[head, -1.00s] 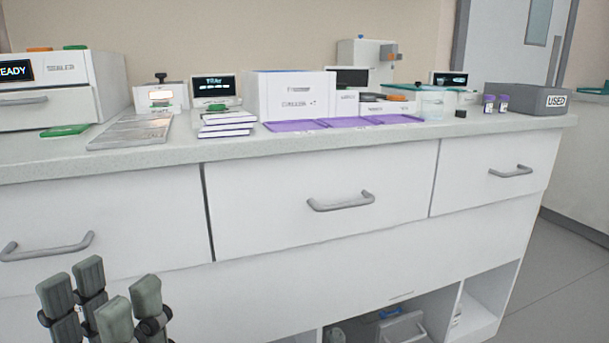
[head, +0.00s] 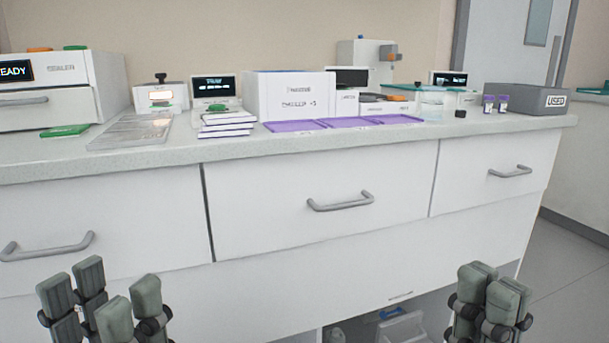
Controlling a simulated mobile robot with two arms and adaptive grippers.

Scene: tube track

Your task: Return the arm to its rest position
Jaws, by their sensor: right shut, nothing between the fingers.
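My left gripper (head: 103,292) is at the lower left of the head view, below the counter top and in front of the white drawers. Its finger pads stand apart with a gap between them, and it holds nothing. My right gripper (head: 490,296) is at the lower right, in front of the open lower shelf of the cabinet. Its finger pads are together and nothing is between them. Both grippers point up and touch nothing that I can see. The arms behind them are mostly out of frame.
The grey counter top (head: 183,152) carries a clear tray (head: 133,131), purple mats (head: 295,126), a white box (head: 290,95) and a grey bin marked USED (head: 527,98). Drawer handles (head: 340,201) stick out from the front. Free floor (head: 560,262) shows at the right.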

